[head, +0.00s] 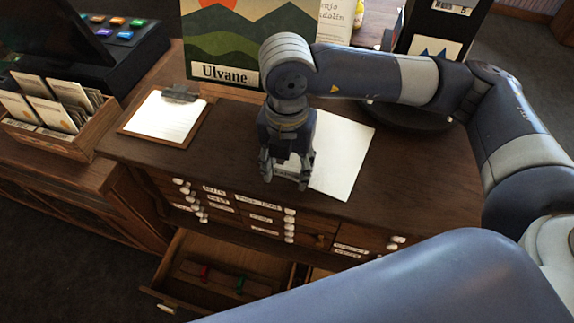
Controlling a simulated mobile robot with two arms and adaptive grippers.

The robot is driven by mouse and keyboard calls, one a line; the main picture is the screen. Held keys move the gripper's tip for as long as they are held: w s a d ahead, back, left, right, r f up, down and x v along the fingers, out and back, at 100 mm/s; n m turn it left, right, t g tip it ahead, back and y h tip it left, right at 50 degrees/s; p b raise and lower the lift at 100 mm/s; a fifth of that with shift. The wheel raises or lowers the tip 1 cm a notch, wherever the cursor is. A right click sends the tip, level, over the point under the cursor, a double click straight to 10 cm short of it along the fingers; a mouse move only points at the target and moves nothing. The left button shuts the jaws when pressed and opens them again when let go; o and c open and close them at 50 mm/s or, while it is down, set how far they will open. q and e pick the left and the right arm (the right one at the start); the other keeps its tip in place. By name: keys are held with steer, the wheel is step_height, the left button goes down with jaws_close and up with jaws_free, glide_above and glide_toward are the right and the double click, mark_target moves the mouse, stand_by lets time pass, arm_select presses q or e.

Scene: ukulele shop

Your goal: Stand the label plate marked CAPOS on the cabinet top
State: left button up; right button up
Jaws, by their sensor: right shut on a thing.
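My right gripper (287,180) points down over the front part of the dark wooden cabinet top (225,140). It is shut on a small pale plate (286,171), which looks like the label plate. The fingers hide most of it, and I cannot read its marking. I cannot tell whether the plate touches the cabinet top. My left gripper is not in view.
A white paper sheet (343,155) lies beside the gripper. A clipboard (165,117) lies left, and an Ulvane picture board (222,45) stands behind. Below, a drawer (215,270) is open with red and green items inside. Bare top lies between clipboard and gripper.

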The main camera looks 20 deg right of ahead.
steer(key=shift+w, duration=0.15)
steer(key=shift+b, duration=0.35)
stand_by(0.7)
steer(key=shift+f+b, duration=0.55)
steer(key=shift+b, duration=0.15)
steer(key=o, duration=1)
step_height(320, 180, up, 12)
stand_by(0.3)
